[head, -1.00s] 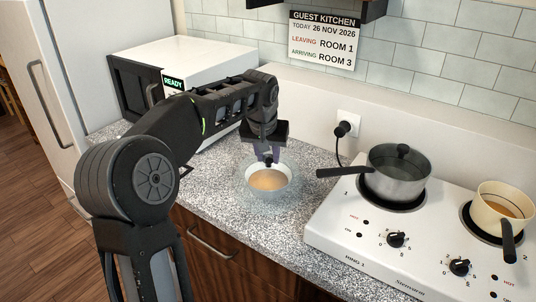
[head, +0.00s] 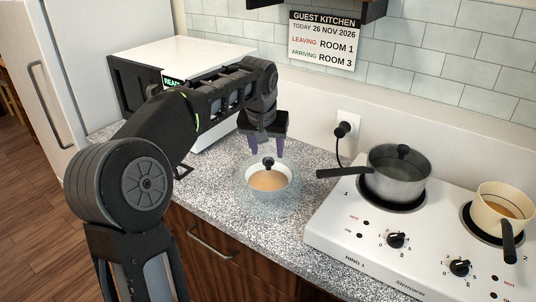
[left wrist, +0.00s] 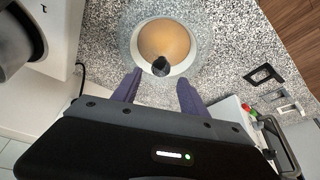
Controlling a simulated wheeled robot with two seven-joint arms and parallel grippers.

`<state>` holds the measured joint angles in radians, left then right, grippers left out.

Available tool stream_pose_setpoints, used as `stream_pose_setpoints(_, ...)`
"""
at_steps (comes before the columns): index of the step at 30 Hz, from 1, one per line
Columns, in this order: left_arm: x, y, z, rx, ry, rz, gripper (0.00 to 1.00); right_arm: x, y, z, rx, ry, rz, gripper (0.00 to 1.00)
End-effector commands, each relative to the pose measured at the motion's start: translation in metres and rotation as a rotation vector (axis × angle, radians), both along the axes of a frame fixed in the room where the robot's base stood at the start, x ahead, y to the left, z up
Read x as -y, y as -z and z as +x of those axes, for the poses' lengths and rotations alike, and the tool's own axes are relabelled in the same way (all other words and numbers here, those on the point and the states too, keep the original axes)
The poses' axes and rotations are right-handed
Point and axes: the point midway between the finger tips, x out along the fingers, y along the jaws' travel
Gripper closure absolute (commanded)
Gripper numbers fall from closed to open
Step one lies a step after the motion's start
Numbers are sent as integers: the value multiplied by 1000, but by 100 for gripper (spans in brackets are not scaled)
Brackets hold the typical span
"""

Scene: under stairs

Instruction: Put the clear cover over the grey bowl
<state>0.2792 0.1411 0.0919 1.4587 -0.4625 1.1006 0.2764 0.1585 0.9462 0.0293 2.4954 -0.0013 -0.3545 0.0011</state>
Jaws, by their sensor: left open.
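The grey bowl (head: 268,182) stands on the speckled counter with tan contents in it; it also shows in the left wrist view (left wrist: 186,62). The clear cover (head: 243,197) is over the bowl, its faint see-through edge showing around it. Its dark knob (head: 268,163) is at the top, and shows in the left wrist view (left wrist: 160,66). My left gripper (head: 267,152) is open and empty just above the knob, its purple fingers apart on either side in the left wrist view (left wrist: 160,78). My right gripper is not in view.
A white hob (head: 350,240) at the right carries a lidded grey pan (head: 395,180), its handle pointing toward the bowl, and a cream pan (head: 500,210). A white microwave (head: 190,55) stands behind my left arm. A black frame (left wrist: 264,75) lies on the counter.

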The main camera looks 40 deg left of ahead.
Motion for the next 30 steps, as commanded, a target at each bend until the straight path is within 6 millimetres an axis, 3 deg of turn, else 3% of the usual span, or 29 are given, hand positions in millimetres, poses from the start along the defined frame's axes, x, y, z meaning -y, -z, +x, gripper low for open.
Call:
stream_pose_setpoints(6,8,-45,-16,4,1,0,49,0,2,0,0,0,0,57)
stream_pose_setpoints(12,12,-74,-27,2,0,0,49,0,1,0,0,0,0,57)
stream_pose_setpoints(30,14,-82,-31,0,0,0,49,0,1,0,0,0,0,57)
